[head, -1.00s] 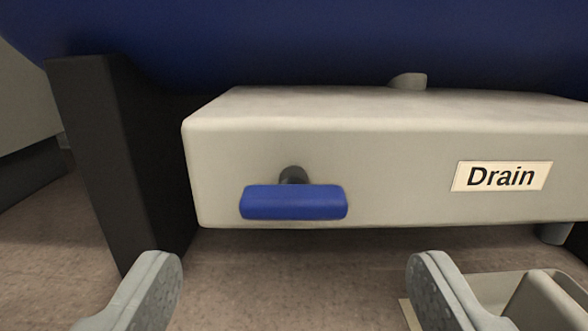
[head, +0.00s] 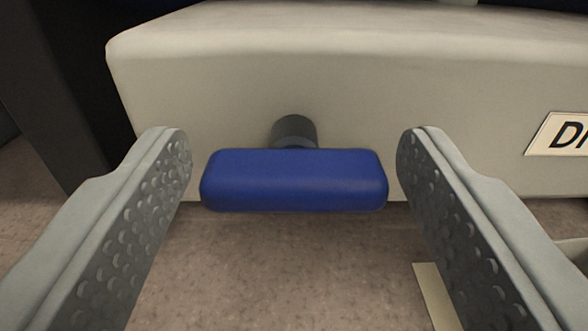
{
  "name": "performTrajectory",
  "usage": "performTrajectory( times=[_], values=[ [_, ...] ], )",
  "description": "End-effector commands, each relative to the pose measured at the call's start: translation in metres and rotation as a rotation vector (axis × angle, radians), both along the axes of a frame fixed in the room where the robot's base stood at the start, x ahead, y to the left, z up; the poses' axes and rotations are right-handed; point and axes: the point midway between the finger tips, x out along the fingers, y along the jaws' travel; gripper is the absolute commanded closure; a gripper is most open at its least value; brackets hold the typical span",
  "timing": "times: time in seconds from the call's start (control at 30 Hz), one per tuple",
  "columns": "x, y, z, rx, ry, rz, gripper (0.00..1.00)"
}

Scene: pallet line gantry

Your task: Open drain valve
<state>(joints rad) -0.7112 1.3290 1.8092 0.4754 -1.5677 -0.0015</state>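The drain valve handle (head: 294,181) is a blue bar with rounded ends, lying level across a short dark stem (head: 294,132). The stem comes out of the front of a pale grey housing (head: 420,100). My gripper (head: 293,165) is open, with one textured grey finger at each side of the bar. The fingertips are level with the bar's ends, with a small gap at the left and at the right. I see no contact with the bar.
A label (head: 562,135), cut off by the right edge, is on the housing front. A dark post (head: 45,95) stands at the left. Brown floor (head: 270,270) shows below the housing, with a pale edge (head: 437,297) of something at the lower right.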

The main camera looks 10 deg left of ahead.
Motion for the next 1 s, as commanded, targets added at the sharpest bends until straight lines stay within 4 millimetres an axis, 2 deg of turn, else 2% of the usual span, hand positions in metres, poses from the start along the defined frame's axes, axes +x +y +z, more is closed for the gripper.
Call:
performTrajectory(
  times=[0.03, 0.17, 0.57, 1.0],
  values=[
    [0.0001, 0.0000, 0.0000, 0.000, 0.000, 0.000, 0.47],
    [0.0001, 0.0000, 0.0000, 0.000, 0.000, 0.000, 0.72],
    [0.0002, -0.0003, 0.0000, 0.065, 0.016, 0.000, 0.72],
    [0.0005, -0.0020, -0.0005, 0.409, 0.098, 0.000, 0.72]
  ],
)
